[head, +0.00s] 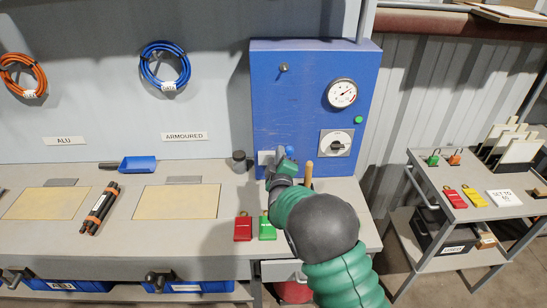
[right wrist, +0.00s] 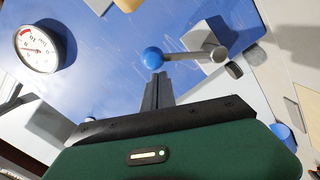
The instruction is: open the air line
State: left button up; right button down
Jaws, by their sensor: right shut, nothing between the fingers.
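A blue cabinet (head: 295,100) stands at the back of the bench. It carries a pressure gauge (head: 341,93), which also shows in the right wrist view (right wrist: 38,50). Low on the cabinet is a valve lever (right wrist: 190,55) with a blue ball knob (right wrist: 152,57); the knob also shows in the head view (head: 290,150). My right gripper (head: 279,160) is shut and empty at the lever. In the right wrist view its fingertips (right wrist: 157,80) point at the knob and lie just short of or against it; contact cannot be told. My left gripper is out of view.
A rotary switch (head: 336,143) and a green button (head: 358,119) sit right of the lever. Red (head: 243,228) and green (head: 267,227) tags lie on the bench by my right arm. A dark cylinder (head: 239,161) stands left of the cabinet. A trolley (head: 470,214) stands at right.

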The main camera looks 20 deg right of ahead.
jog(key=s+d+f+m+b, duration=0.1)
jog(key=d+f+m+b, duration=0.4)
jog(key=m+b, duration=0.2)
jog(key=shift+s+d+y, duration=0.25)
jog(key=shift+d+y, duration=0.05)
jog(key=shift+y, duration=0.1)
dwell(0.6)
